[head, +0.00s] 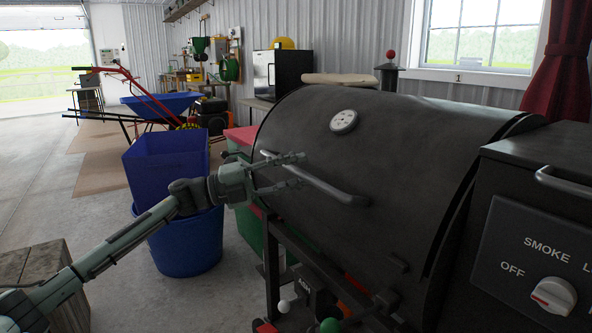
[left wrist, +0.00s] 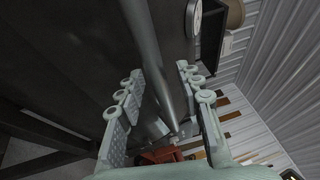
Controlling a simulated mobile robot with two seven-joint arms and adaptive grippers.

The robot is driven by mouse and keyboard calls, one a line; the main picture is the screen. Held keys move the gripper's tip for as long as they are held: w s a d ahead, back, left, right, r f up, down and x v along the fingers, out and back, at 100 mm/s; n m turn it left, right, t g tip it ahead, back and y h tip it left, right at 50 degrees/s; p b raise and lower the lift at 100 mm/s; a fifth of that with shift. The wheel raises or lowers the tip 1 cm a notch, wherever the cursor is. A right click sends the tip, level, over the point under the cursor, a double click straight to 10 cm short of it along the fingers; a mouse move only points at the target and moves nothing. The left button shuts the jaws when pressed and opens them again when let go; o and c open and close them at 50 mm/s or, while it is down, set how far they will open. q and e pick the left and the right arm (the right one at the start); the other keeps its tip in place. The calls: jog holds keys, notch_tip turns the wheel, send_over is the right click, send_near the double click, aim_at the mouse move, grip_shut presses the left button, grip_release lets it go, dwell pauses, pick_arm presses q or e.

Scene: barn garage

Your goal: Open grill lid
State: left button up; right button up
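The grill lid (head: 390,150) is a large dark rounded cover with a round white dial near its top, and it is shut. Its grey bar handle (head: 330,187) runs along the front of the lid. My left gripper (head: 301,170) is open at the handle's far left part, one finger above the bar and one below. In the left wrist view the handle (left wrist: 157,50) runs between the two spread fingers of the left gripper (left wrist: 160,78), with gaps visible; I cannot tell if either finger touches it. My right gripper is not in view.
A control box with a knob (head: 553,296) stands at the right of the grill. Blue bins (head: 185,245) stand left of it, beside my left arm. A wooden crate (head: 45,275) is at the lower left. The floor at the left is partly free.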

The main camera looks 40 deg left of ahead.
pick_arm(q)
jog(key=shift+w+d, duration=0.1)
grip_shut()
dwell(0.3)
jog(key=shift+r, duration=0.15)
